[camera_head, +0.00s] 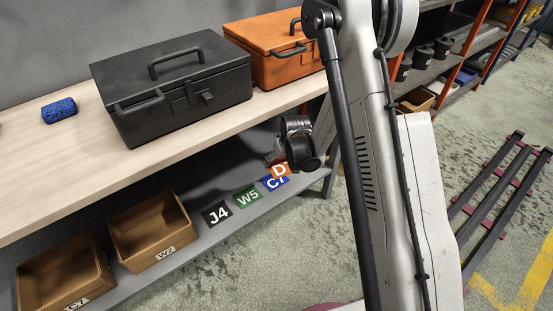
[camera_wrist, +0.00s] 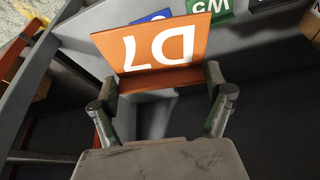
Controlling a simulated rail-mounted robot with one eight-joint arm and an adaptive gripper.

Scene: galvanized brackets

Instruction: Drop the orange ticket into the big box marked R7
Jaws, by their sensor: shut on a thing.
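The orange ticket (camera_wrist: 150,44), lettered D7, shows upside down in the wrist view. My gripper (camera_wrist: 160,80) is shut on its lower part, with a finger at each side. In the head view my gripper (camera_head: 277,157) is at the lower shelf under the bench, and part of the orange ticket (camera_head: 281,171) shows beneath it. Two open brown boxes stand on that shelf to the left. One box (camera_head: 112,245) is labelled W2; the nearer box (camera_head: 22,301) has a label that looks like C7. I see no readable R7 mark.
A blue C7 ticket (camera_head: 276,184), a green W5 ticket (camera_head: 246,197) and a black J4 ticket (camera_head: 216,213) are in a row on the shelf (camera_head: 190,245). On the bench (camera_head: 80,150) above are a black toolbox (camera_head: 170,85), an orange toolbox (camera_head: 275,50) and a blue item (camera_head: 59,110).

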